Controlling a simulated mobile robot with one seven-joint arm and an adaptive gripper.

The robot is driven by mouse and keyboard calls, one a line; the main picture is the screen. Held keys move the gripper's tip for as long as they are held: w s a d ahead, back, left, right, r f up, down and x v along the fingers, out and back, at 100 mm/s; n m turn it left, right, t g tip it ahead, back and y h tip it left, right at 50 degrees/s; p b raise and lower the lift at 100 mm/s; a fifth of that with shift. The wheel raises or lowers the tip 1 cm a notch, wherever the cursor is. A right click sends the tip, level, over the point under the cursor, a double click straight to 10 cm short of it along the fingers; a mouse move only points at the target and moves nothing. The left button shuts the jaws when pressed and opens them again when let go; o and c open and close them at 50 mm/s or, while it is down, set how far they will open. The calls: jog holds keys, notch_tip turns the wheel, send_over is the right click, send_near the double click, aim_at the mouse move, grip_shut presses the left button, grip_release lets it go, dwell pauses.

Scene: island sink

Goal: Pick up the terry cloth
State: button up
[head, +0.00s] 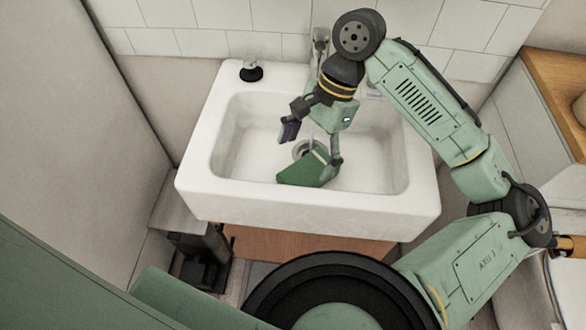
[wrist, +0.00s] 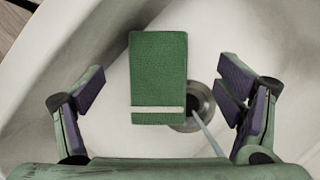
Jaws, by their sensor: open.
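The terry cloth (head: 303,169) is a green folded rectangle with a pale stripe near one end. It lies in the white sink basin beside the drain. In the wrist view the cloth (wrist: 158,75) is centred between the fingers, its striped end towards me and partly over the drain's edge. My gripper (head: 312,146) is inside the basin by the cloth. I cannot tell the exact height between fingertips and cloth.
The white sink (head: 310,208) has raised walls around my gripper. A faucet (head: 320,45) stands at the back, and a dark-topped soap dispenser (head: 251,71) stands on the back left rim. The drain (wrist: 196,105) is just right of the cloth. A wooden counter (head: 558,75) is at the right.

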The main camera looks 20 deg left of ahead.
aim_at(297, 177)
jog(key=p+x, duration=0.1)
jog(key=x, duration=0.6)
jog(key=shift+d, duration=0.1)
jog(key=shift+r, duration=0.1)
jog(key=shift+c, duration=0.2)
jog(key=c, duration=1.3)
